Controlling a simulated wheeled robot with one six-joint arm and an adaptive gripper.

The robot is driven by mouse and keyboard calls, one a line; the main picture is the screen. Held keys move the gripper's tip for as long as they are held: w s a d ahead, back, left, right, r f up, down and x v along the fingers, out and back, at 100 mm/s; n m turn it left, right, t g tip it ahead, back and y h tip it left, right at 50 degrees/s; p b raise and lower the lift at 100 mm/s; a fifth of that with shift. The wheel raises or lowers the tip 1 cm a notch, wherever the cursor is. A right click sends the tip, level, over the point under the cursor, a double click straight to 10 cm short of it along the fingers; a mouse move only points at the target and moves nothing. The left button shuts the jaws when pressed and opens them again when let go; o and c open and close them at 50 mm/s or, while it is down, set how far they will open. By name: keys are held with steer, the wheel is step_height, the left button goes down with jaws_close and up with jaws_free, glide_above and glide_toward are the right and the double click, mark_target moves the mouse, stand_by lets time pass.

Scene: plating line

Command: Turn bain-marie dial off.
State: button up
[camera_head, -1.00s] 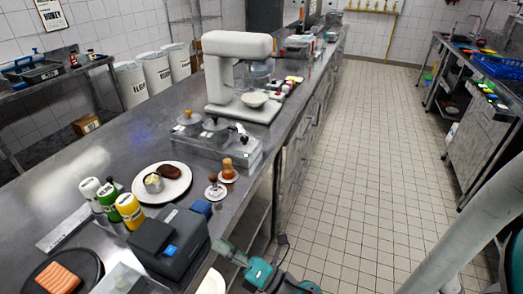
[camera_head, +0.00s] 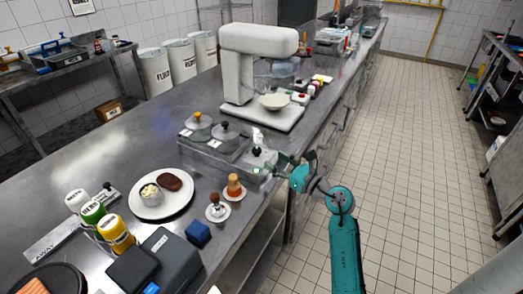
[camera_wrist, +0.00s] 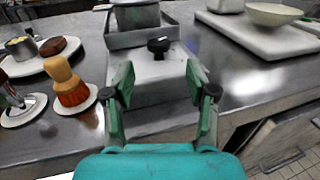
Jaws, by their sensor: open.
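The bain-marie (camera_head: 213,148) is a low metal unit on the counter with lidded pots in it; part of it shows at the top of the wrist view (camera_wrist: 130,38). Its black dial (camera_head: 257,151) stands on the top of the near right end. In the wrist view the dial (camera_wrist: 158,46) is ahead, centred between my fingers. My gripper (camera_wrist: 160,88) is open and empty, with its two green fingers apart and short of the dial. In the head view my gripper (camera_head: 280,168) is at the unit's right end, over the counter edge.
A wooden-handled brush (camera_head: 234,186) and a tamper-like tool (camera_head: 215,206) stand on small discs left of my gripper. A plate (camera_head: 145,205) lies further left. A white mixer (camera_head: 238,70) stands behind the bain-marie with a bowl (camera_head: 274,101). The tiled aisle at right is clear.

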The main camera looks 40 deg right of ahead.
mark_target(260, 152)
steer(key=w, duration=0.7)
steer(key=shift+w+a, duration=0.4)
jaws_close()
